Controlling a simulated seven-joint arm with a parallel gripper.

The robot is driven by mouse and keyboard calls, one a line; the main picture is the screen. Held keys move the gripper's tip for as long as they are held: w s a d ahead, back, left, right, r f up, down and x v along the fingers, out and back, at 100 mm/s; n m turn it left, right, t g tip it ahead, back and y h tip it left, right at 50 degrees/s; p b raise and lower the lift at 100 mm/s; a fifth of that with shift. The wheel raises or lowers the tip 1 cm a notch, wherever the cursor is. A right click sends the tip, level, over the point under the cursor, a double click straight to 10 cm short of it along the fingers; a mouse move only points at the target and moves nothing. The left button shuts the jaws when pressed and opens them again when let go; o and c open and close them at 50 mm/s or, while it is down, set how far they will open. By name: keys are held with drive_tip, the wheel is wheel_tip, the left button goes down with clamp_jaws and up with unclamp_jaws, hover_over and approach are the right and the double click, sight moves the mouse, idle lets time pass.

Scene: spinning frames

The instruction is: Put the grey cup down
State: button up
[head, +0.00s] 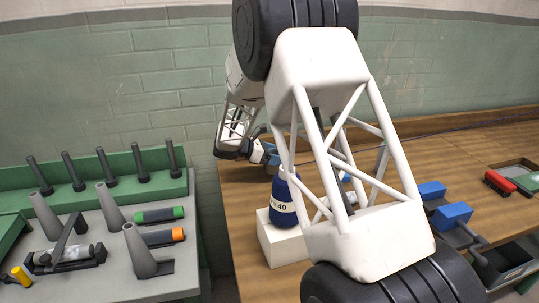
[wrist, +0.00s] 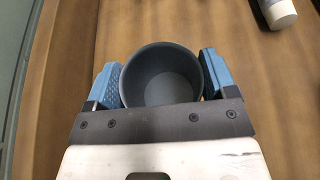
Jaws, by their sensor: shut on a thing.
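The grey cup (wrist: 160,78) is round and dark grey, with its open mouth facing the wrist camera and nothing seen inside. My gripper (wrist: 160,82) is shut on it, with a blue pad at the left and right of its wall. The wooden table (wrist: 265,90) lies below; I cannot tell whether the cup touches it. In the head view my gripper (head: 265,154) is partly hidden behind my own arm, above the far left part of the wooden table. The cup cannot be made out there.
A white cylindrical thing (wrist: 278,13) is at upper right in the wrist view. A grey bench (head: 100,255) with spindles stands left, across a gap.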

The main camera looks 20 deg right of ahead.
drive_tip(key=w, duration=0.7)
drive_tip(key=shift+w+d+f, duration=0.3)
drive_tip(key=shift+f, duration=0.05)
drive_tip(key=shift+f, duration=0.15)
drive_tip(key=shift+f, duration=1.6)
drive_tip(key=shift+f, duration=0.15)
drive_tip(key=o, duration=0.9)
drive_tip(key=shift+c, duration=0.2)
drive_tip(key=shift+a+r, duration=0.2)
drive_tip(key=v, duration=1.1)
drive_tip(key=shift+a, duration=0.35)
